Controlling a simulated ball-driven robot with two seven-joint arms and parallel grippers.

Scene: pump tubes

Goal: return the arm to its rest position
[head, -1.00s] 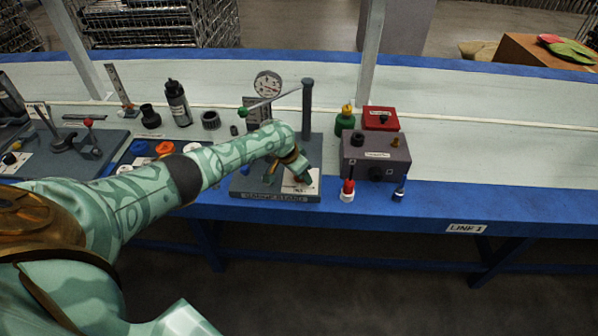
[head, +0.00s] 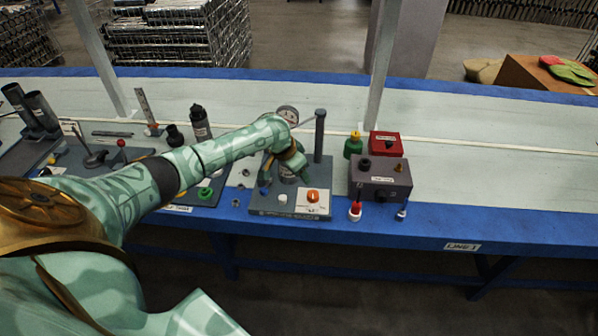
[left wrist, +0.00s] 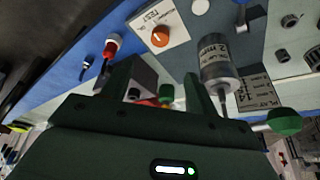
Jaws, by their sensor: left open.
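My left arm (head: 220,150) reaches in from the left over the gauge stand (head: 270,208). Its gripper (head: 283,168) is above the stand, and in the left wrist view its two dark green fingers (left wrist: 163,84) are apart with nothing held between them. An orange knob (head: 313,196) and a white button (head: 283,198) sit on the stand's front; the knob also shows in the left wrist view (left wrist: 160,36). A clear-and-grey cylinder marked 2 mm (left wrist: 217,62) stands beside one finger; I cannot tell whether they touch. My right gripper is not in view.
A grey box (head: 381,178) stands right of the stand, with a red box (head: 385,143) and a green bottle (head: 353,146) behind it. The bench's right side is clear.

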